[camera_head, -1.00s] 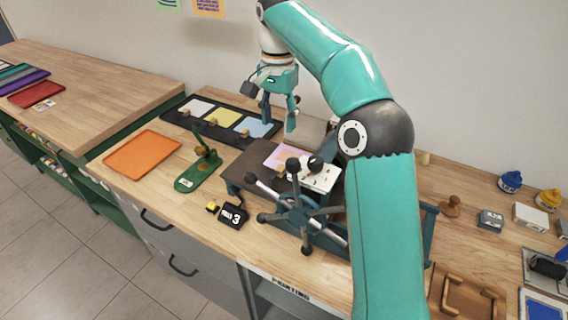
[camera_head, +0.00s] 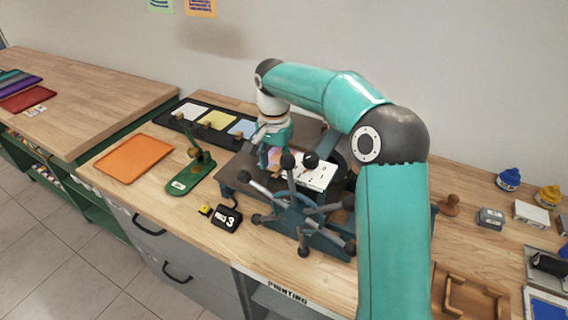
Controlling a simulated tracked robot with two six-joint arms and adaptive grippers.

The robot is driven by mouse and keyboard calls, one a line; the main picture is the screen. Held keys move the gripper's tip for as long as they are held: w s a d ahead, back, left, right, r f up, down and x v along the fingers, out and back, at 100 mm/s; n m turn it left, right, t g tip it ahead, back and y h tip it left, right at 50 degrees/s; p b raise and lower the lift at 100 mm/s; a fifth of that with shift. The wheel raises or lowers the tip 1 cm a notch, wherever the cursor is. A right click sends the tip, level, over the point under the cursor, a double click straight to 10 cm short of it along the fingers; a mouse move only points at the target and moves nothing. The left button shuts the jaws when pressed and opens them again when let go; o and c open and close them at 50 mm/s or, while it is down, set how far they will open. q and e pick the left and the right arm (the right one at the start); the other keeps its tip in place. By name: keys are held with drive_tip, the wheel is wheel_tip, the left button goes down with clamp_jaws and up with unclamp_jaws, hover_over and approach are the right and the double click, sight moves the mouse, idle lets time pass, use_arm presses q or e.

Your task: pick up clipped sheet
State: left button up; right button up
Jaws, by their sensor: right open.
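White, yellow and blue sheets (camera_head: 217,119) with small brown clips lie in a black rack (camera_head: 180,126) behind. My left gripper is not in view.
The press's spoked wheel (camera_head: 290,190) stands in front of my gripper. A green stapler-like tool (camera_head: 190,178), an orange tray (camera_head: 134,157) and a black number block (camera_head: 227,219) are to the left.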

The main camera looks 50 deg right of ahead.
drive_tip(key=shift+f, duration=0.2)
drive_tip(key=c, duration=0.9)
drive_tip(key=shift+w+r, duration=0.1)
drive_tip(key=shift+r, duration=0.75)
wheel_tip(320, 180, up, 10)
drive_tip(key=p, duration=0.2)
wheel_tip(320, 180, up, 8)
drive_tip(key=p, duration=0.4)
hover_over(275, 167)
drive_tip(key=s+a+r, duration=0.1)
drive_tip(key=a, duration=0.2)
drive_tip(key=s+a+r+b, duration=0.1)
drive_tip(key=a, duration=0.2)
drive_tip(key=a+r, duration=0.1)
drive_tip(key=a, duration=0.2)
drive_tip(key=shift+s+a+r+b, duration=0.15)
drive_tip(key=shift+s+a+b, duration=0.15)
drive_tip(key=shift+s+b, duration=0.1)
